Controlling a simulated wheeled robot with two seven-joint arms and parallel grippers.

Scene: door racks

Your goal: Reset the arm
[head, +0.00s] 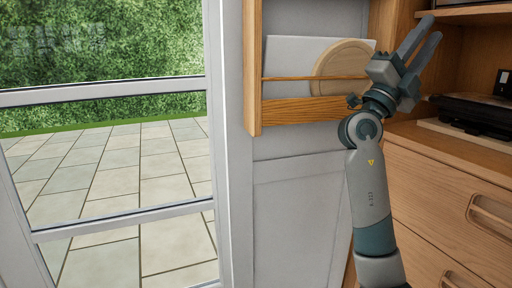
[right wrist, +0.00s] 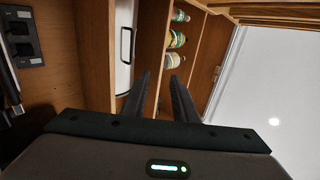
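My right gripper (head: 424,40) is raised in front of the wooden shelving at the upper right of the head view. Its two fingers point up and to the right. In the right wrist view the fingers (right wrist: 160,85) stand apart with an empty gap between them, so it is open and holds nothing. The right arm rises from the bottom, bent at the joint below the gripper. My left gripper is in neither view.
A wooden door rack (head: 300,110) holds a white board (head: 290,52) and a round wooden board (head: 343,62), left of the gripper. A black flat appliance (head: 475,112) sits on the counter. The wrist view shows shelved bottles (right wrist: 176,40). A glass door (head: 110,150) stands left.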

